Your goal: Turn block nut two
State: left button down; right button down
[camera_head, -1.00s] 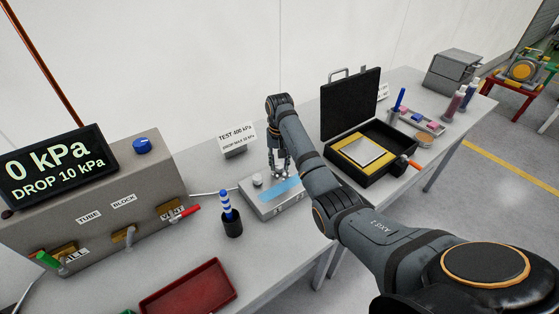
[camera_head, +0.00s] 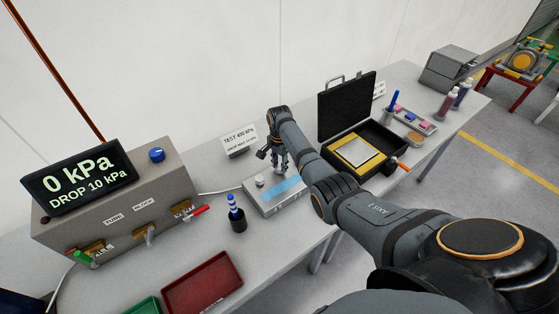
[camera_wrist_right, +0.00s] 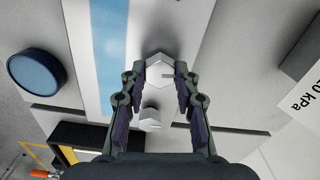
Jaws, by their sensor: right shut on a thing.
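The grey block (camera_head: 273,201) with a light blue stripe lies on the bench, in the middle of the head view. My right gripper (camera_head: 282,168) points down onto its far side. In the right wrist view my right gripper (camera_wrist_right: 158,76) has its two fingers closed around a pale hexagonal nut (camera_wrist_right: 159,70), one on each side. A second pale nut (camera_wrist_right: 150,119) stands free between the fingers, nearer the palm. I cannot tell the nuts' numbers from any marking. My left gripper is not in view.
A pressure console (camera_head: 125,215) with knob and levers stands left. A black cup (camera_head: 237,222) holds a blue-striped tool close to the block. A red tray (camera_head: 202,283) lies in front. An open black case (camera_head: 347,105) stands right, behind my arm. A test card (camera_head: 240,139) stands behind.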

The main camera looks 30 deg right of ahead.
aim_at(279, 167)
jog(key=shift+r+m+p, duration=0.1)
jog(key=shift+m+p, duration=0.35)
jog(key=shift+m, duration=0.35)
jog(key=c, duration=1)
grip_release()
notch_tip(279, 167, up, 12)
jog(key=shift+f, duration=0.1)
